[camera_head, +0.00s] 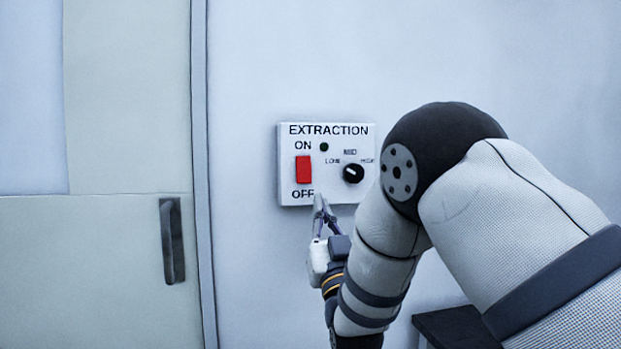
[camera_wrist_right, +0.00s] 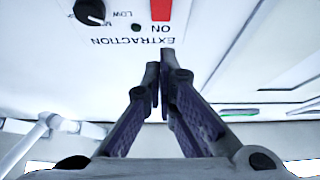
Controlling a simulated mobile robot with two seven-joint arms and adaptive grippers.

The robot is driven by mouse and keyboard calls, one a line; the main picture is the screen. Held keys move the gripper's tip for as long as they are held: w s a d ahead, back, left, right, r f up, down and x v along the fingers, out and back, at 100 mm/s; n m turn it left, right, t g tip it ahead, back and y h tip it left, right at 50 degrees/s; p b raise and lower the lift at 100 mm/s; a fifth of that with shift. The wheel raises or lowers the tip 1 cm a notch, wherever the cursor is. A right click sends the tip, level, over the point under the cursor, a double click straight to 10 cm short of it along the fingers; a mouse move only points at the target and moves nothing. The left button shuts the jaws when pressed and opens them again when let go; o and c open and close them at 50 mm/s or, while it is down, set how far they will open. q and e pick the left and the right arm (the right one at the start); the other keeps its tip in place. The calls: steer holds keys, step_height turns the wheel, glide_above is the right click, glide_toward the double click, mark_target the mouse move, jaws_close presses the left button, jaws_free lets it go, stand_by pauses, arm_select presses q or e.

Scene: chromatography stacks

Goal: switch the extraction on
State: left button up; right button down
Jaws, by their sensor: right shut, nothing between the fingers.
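A white control box (camera_head: 285,137) marked EXTRACTION is on the wall in the head view. Its red rocker switch (camera_head: 303,170) sits between the ON label above and the OFF label below. A small lamp (camera_head: 323,147) beside ON looks dark green and unlit. My right gripper (camera_head: 319,199) is shut and empty, its tips by the box's lower edge, below and slightly right of the switch. The wrist view shows the box upside down, with part of the red switch (camera_wrist_right: 161,9) beyond the closed fingertips (camera_wrist_right: 160,68). Contact cannot be told. My left gripper is out of view.
A black knob (camera_head: 353,173) with speed labels is on the box's right side. A pale door with a dark handle (camera_head: 172,240) is to the left. A dark surface (camera_head: 455,328) shows at lower right. The wall around the box is bare.

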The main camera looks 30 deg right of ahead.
mark_target(309, 180)
steer(key=x, duration=0.4)
steer(key=w+f+b+x, duration=0.1)
steer(key=x, duration=0.3)
steer(key=f+x, duration=0.1)
steer(key=x, duration=0.3)
steer(key=shift+w+d+f+b, duration=0.1)
steer(key=shift+w+f+b, duration=0.05)
steer(key=shift+w+b, duration=0.15)
steer(key=shift+w+d, duration=0.1)
steer(key=shift+w, duration=0.2)
steer(key=shift+w+d, duration=0.1)
steer(key=shift+w, duration=0.05)
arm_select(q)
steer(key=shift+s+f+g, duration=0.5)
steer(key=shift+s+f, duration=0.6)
